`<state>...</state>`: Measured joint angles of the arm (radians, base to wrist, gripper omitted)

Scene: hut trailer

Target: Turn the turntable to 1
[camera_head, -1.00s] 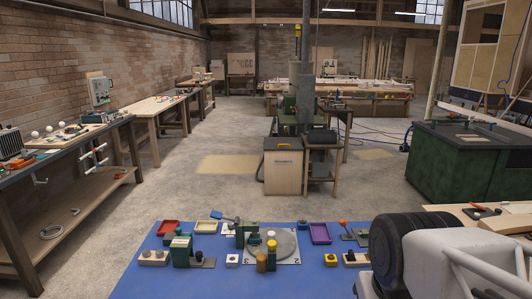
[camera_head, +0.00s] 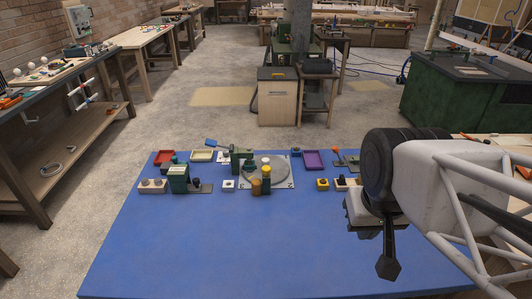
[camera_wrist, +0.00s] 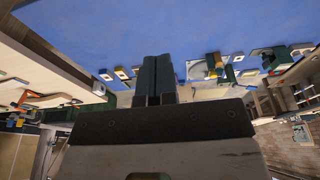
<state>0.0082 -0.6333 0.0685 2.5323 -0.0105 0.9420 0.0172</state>
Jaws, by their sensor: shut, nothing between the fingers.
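The turntable (camera_head: 283,167) is a grey disc on a pale square plate, at the far middle of the blue table in the head view. Marks on the plate are too small to read now. A white-topped peg (camera_head: 265,161) and yellow and brown cylinders (camera_head: 266,179) stand at the disc, partly hiding it. My gripper (camera_head: 388,268) hangs over the right of the table, well apart from the turntable. In the wrist view its dark fingers (camera_wrist: 152,62) are together and empty.
A green device (camera_head: 179,180) and a blue-handled green lever clamp (camera_head: 238,153) stand left of the disc. A yellow button box (camera_head: 322,184) is right. The blue table's front (camera_head: 230,245) is clear.

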